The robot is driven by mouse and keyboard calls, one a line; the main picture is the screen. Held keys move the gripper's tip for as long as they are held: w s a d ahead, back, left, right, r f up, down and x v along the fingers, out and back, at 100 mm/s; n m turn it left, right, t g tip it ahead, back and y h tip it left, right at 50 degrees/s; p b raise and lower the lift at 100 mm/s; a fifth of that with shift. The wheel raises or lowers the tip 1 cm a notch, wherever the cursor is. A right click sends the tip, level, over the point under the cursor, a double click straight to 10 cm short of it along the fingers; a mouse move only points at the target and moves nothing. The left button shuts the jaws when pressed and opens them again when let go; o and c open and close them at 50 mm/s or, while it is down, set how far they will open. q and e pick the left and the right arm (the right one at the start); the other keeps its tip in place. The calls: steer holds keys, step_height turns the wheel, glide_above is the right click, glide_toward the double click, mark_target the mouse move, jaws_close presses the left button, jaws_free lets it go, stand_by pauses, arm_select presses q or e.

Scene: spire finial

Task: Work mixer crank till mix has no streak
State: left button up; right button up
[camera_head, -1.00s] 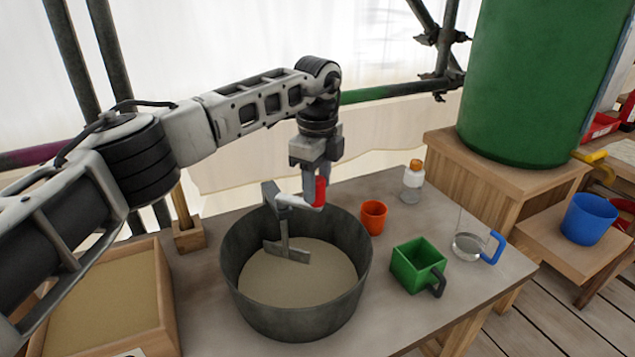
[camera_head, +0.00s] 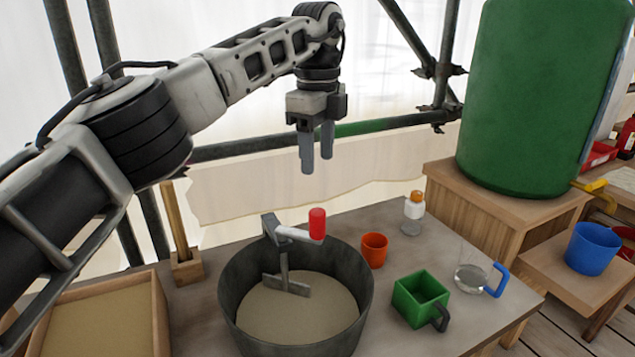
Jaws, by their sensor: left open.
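The mixer tub (camera_head: 240,310), a dark grey round pan, stands on the table. The mix (camera_head: 300,311) in it is an even beige, and I see no streak on the part that shows. A grey paddle (camera_head: 287,284) dips into the mix. The crank arm (camera_head: 292,233) above the tub's back rim ends in an upright red handle (camera_head: 317,224). My left gripper (camera_head: 317,168) is open and empty, above and apart from the red handle. My right gripper is not in view.
An orange cup (camera_head: 374,250), a green square scoop (camera_head: 415,298), a glass jug (camera_head: 470,278) and a small bottle (camera_head: 414,206) stand right of the tub. A wooden tray of sand (camera_head: 110,325) is at left. A green barrel (camera_head: 520,100) stands behind right.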

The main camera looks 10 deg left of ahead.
arm_select(q)
step_height(320, 180, up, 3)
steer(key=shift+r+p, duration=0.1)
steer(key=shift+p, duration=0.2)
stand_by(0.4)
stand_by(0.6)
